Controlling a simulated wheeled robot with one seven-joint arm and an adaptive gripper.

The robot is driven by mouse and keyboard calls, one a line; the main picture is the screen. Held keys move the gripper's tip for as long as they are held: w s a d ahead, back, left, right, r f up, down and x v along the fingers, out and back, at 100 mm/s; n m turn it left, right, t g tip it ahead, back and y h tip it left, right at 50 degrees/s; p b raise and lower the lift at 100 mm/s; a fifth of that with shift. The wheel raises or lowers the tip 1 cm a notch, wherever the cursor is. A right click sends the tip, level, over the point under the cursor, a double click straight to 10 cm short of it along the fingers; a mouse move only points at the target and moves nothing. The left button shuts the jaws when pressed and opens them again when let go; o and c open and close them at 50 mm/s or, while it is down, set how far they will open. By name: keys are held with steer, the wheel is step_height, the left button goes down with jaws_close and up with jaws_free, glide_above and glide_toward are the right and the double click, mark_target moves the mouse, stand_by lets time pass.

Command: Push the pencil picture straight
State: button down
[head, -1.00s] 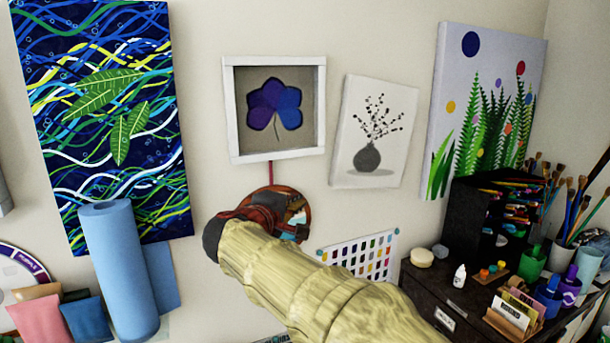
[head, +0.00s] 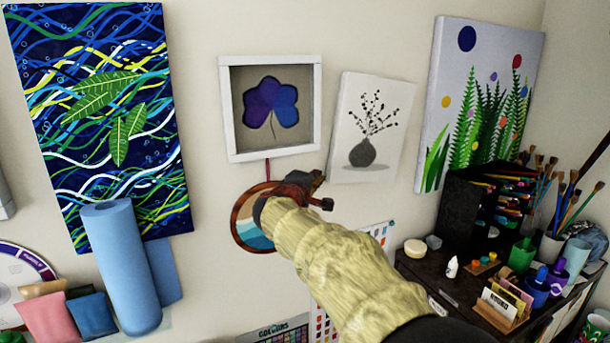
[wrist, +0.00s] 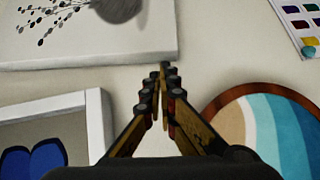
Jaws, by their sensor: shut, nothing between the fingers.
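The pencil picture (head: 352,118), a pale canvas with a grey vase and dark sprigs, hangs on the wall in the head view. Its top leans to the right there, and its top edge slopes down to the right. In the wrist view, part of the pencil picture (wrist: 80,48) fills the upper left, turned sideways. My gripper (head: 320,188) is at its lower left corner, fingers together and empty. In the wrist view my gripper's fingertips (wrist: 164,70) lie right beside that corner; I cannot tell whether they touch it.
A white-framed blue flower (head: 226,110) hangs left of the pencil picture. A round wooden-rimmed piece (head: 240,235) hangs below the flower on a red strap. A fern canvas (head: 440,100) hangs to the right, above a dark cabinet (head: 425,275) crowded with art supplies.

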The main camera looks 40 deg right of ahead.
steer(key=shift+d+f, duration=0.15)
steer(key=shift+d, duration=0.35)
steer(key=shift+s, duration=0.15)
